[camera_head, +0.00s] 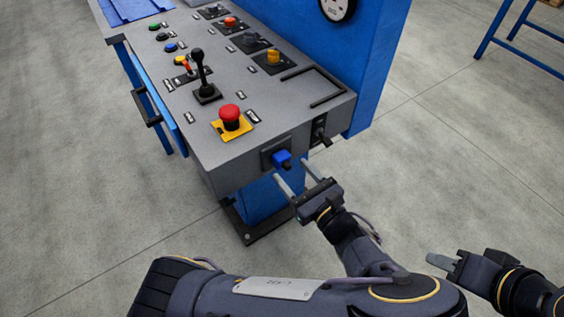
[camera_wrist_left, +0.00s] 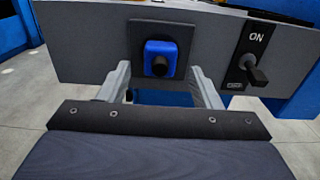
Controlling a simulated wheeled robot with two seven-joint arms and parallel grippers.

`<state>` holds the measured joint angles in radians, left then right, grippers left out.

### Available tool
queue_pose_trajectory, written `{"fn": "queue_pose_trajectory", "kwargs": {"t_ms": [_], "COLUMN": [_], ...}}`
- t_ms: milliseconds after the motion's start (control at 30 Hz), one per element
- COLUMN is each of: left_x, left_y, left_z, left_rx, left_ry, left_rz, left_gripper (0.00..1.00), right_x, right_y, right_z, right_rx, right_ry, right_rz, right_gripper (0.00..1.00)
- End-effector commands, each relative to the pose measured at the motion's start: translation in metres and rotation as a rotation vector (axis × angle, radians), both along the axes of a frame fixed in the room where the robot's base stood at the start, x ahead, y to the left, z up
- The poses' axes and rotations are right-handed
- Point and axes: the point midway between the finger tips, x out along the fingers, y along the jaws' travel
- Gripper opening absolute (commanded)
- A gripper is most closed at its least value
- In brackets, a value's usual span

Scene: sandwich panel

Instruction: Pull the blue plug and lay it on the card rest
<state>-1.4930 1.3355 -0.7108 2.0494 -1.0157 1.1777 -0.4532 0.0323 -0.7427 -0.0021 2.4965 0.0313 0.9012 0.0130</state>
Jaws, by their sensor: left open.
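The blue plug (camera_head: 282,158) sits in a dark square socket plate (camera_head: 268,157) on the front end face of the grey console. In the left wrist view the plug (camera_wrist_left: 160,58) is a blue block with a black round end facing the camera. My left gripper (camera_head: 292,171) is open in front of the plug. Its two fingers point at the panel, one to each side of the plug, with visible gaps and no contact seen. My right gripper (camera_head: 443,262) is at the lower right, away from the console, and its opening is unclear. I cannot identify the card rest for certain.
A black switch (camera_wrist_left: 253,73) marked ON is right of the plug. The console top (camera_head: 230,90) bears a red emergency button (camera_head: 230,117), a black lever (camera_head: 202,78), several buttons and a black U-shaped bracket (camera_head: 318,85). A blue sheet (camera_head: 125,10) lies at the far left end.

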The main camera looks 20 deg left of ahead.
Motion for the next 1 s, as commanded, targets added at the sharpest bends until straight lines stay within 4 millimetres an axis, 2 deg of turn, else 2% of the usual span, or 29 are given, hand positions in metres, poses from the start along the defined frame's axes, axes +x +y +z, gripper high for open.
{"fn": "queue_pose_trajectory", "kwargs": {"t_ms": [100,333,1000], "left_x": [0.009,0.021,0.023], "left_y": [0.013,0.027,0.03], "left_z": [0.001,0.001,0.0], "left_rx": [0.001,0.001,0.0], "left_ry": [0.002,0.001,0.0], "left_rz": [0.004,0.002,0.0], "left_gripper": [0.58,0.58,0.58], "right_x": [0.0,0.0,0.0], "right_y": [0.0,0.0,0.0], "right_z": [0.005,0.007,0.007], "right_rx": [0.0,0.0,0.0], "right_ry": [0.0,0.0,0.0], "right_rz": [0.0,0.0,0.0], "right_gripper": [0.36,0.36,0.36]}}
